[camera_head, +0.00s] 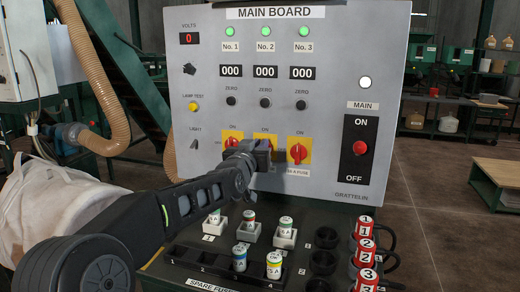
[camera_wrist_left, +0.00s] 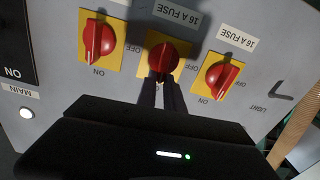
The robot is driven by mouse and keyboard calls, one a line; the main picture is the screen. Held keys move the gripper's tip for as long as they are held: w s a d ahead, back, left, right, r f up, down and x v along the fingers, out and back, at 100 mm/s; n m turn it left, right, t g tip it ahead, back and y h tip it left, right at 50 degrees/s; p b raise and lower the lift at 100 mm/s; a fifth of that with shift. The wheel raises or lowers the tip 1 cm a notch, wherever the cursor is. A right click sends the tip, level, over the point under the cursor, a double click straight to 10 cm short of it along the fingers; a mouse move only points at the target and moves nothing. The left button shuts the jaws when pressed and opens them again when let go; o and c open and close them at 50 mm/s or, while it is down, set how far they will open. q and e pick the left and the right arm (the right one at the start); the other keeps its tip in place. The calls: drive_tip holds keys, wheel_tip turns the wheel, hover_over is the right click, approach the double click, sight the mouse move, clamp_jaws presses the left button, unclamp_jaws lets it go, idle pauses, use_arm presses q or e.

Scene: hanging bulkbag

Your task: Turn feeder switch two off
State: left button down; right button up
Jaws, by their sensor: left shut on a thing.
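The grey main board (camera_head: 215,110) carries a row of three red rotary switches on yellow plates. Switch two (camera_wrist_left: 163,60) is the middle one; in the wrist view its red knob sits between my gripper's dark fingertips. My left gripper (camera_head: 262,152) is shut on this knob and covers it in the head view, where part of the yellow plate shows above. The knob's exact angle is hard to tell. Switch one (camera_head: 231,142) and switch three (camera_head: 298,152) stand on either side. All three green lamps above are lit, including No. 2 (camera_head: 265,31). My right gripper is not in view.
Below the board are fuse holders with fuses (camera_head: 274,266) and numbered red plugs (camera_head: 366,227). The main switch (camera_head: 360,148) is at right. A whitish bag (camera_head: 65,205) lies at left, beside my left arm. Open floor (camera_head: 430,200) is at right.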

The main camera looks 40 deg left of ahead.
use_arm(q)
drive_tip(key=f+n+b, duration=0.1)
drive_tip(key=n+b, duration=0.2)
drive_tip(key=n, duration=0.2)
drive_tip(key=a+n+b, duration=0.1)
drive_tip(key=n+b, duration=0.3)
drive_tip(key=n, duration=0.2)
drive_tip(key=a+f+n+b, duration=0.1)
drive_tip(key=n+b, duration=0.3)
drive_tip(key=n, duration=0.2)
drive_tip(key=shift+s+a+f, duration=0.15)
drive_tip(key=shift+s+f, duration=0.2)
drive_tip(key=shift+s, duration=0.05)
drive_tip(key=c, duration=1.5)
unclamp_jaws()
drive_tip(key=shift+o, duration=0.2)
drive_tip(key=v, duration=0.7)
drive_tip(key=shift+s, duration=0.4)
